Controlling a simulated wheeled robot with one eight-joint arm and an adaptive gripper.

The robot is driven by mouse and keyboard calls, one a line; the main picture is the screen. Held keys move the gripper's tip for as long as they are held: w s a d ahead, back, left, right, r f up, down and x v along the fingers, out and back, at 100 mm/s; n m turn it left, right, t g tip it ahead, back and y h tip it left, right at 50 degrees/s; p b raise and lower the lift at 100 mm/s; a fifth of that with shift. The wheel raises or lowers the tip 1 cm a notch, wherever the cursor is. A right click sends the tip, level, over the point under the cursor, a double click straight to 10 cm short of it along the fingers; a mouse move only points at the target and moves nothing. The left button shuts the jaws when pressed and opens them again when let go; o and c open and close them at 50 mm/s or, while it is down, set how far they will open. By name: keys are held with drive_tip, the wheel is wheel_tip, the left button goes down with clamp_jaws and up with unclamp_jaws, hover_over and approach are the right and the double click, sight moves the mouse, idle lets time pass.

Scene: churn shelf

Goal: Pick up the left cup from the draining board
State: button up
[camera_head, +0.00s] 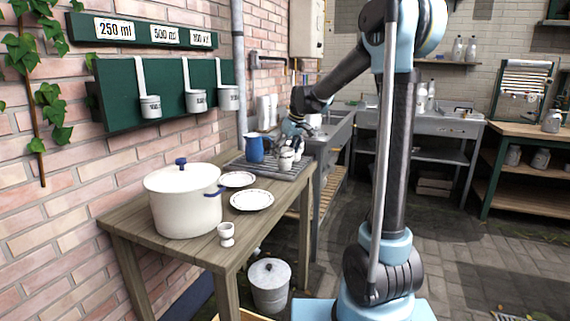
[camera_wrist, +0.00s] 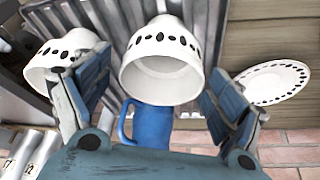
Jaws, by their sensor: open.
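Two white cups with black oval marks are on the grey ribbed draining board (camera_head: 240,165). In the wrist view one cup (camera_wrist: 162,55) is between my gripper's fingers, its mouth toward the bottom of the picture. The other cup (camera_wrist: 58,52) is at the left, outside the left finger and partly hidden by it. My gripper (camera_wrist: 157,80) is open, with one finger on each side of the middle cup; I cannot tell whether either touches it. In the head view my gripper (camera_head: 292,130) is above the board, close over the small cups (camera_head: 286,160).
A blue jug (camera_wrist: 152,125) stands just beyond the middle cup; it also shows in the head view (camera_head: 255,148). A patterned plate (camera_wrist: 272,80) lies to the right. A large white pot (camera_head: 183,203), plates (camera_head: 252,200) and an egg cup (camera_head: 226,235) are on the wooden table.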

drive_tip(key=shift+f, duration=0.2)
drive_tip(key=c, duration=1.2)
drive_tip(key=shift+r, duration=0.1)
